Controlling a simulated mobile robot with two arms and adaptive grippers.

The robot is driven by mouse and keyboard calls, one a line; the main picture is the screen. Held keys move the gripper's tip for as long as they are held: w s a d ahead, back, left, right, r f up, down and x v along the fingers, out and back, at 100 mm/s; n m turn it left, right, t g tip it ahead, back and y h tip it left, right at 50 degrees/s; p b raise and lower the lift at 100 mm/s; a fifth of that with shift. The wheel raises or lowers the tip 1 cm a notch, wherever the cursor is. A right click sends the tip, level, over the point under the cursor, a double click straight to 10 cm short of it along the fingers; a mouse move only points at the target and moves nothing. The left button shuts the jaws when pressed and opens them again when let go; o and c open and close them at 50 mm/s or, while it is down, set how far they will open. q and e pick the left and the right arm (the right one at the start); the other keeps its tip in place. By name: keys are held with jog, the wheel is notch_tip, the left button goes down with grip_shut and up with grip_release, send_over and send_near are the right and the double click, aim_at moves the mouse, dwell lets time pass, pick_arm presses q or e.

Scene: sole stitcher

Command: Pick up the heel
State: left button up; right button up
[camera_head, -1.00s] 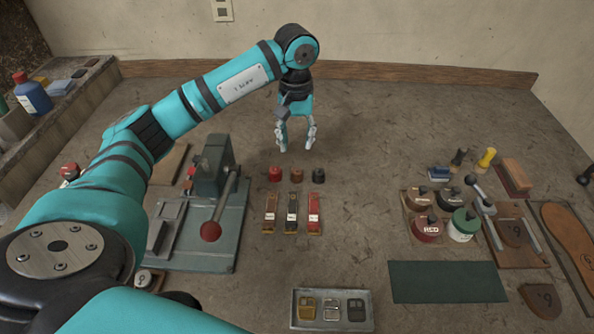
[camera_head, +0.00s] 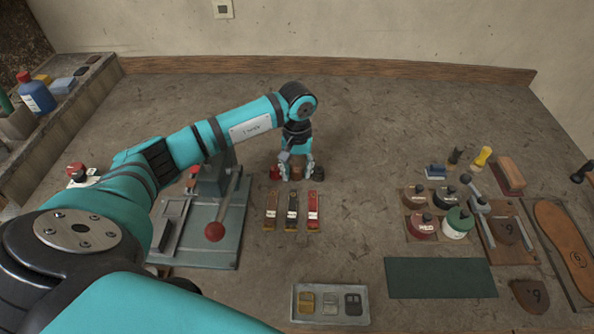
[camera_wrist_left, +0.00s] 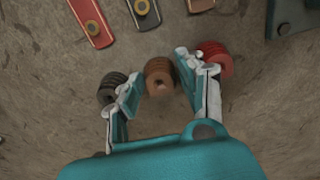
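My left gripper (camera_head: 297,177) is open and low over a row of small ribbed stacks. In the left wrist view its fingers (camera_wrist_left: 160,78) stand to either side of the brown stack (camera_wrist_left: 159,76), which shows partly between them. A black stack (camera_wrist_left: 112,87) and a red stack (camera_wrist_left: 214,58) sit just outside the fingers. I cannot tell contact. A dark brown heel-shaped piece marked 9 (camera_head: 530,296) lies at the lower right, far from the gripper. A similar piece (camera_head: 507,231) sits in a clamp fixture. My right gripper is not in view.
A green lever press (camera_head: 218,245) stands to the left. A metal tray (camera_head: 331,322) with buckles is at the front. Lidded tins (camera_head: 421,226) and a green mat (camera_head: 440,278) are at the right.

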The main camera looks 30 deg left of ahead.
pick_arm(q)
jog(key=c, duration=0.7)
jog(key=shift+r, duration=0.15)
